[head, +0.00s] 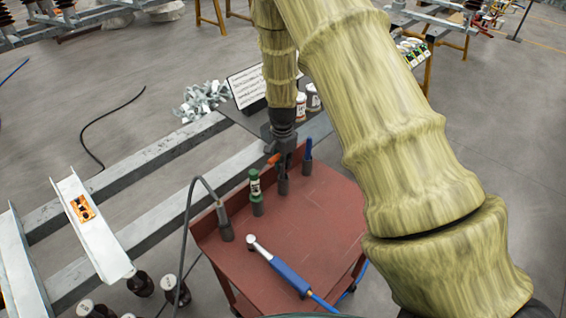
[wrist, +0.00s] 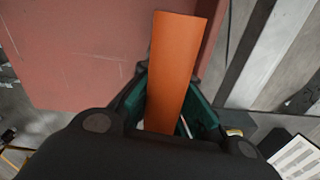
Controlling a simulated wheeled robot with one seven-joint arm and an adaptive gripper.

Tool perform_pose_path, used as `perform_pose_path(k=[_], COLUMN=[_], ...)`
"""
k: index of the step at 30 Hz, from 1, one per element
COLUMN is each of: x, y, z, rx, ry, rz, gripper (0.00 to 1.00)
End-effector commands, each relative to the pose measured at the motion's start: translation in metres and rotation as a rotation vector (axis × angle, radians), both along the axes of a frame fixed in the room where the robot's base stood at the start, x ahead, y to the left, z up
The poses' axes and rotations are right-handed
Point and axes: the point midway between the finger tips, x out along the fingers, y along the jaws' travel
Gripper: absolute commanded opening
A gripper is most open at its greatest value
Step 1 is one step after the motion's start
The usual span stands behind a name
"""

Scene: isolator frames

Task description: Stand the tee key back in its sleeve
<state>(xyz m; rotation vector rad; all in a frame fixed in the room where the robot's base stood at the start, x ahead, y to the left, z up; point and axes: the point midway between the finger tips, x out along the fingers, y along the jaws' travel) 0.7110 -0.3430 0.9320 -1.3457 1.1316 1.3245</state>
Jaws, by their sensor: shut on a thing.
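The tee key's orange handle (wrist: 178,65) lies between the green-lined fingers of my gripper (wrist: 168,108) in the wrist view. In the head view the orange handle (head: 273,159) pokes out to the left of my gripper (head: 286,163), which points down over the red cart top. A dark upright sleeve (head: 283,187) stands on the cart just below the fingers. The key's shaft is hidden, and I cannot tell whether any of it is inside the sleeve.
A blue-handled wrench (head: 280,268) lies in front. The cart's right side is clear. Steel beams (head: 120,170) run at left.

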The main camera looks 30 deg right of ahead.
Motion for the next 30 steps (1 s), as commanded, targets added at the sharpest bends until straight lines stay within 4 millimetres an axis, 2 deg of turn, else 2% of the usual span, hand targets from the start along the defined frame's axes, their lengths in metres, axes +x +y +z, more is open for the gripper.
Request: perform_pose_path(k=[19, 30], x=[0.000, 0.000], y=[0.000, 0.000], z=[-0.026, -0.029], rx=[0.000, 0.000], ry=[0.000, 0.000], rz=[0.000, 0.000], gripper=[0.00, 0.00])
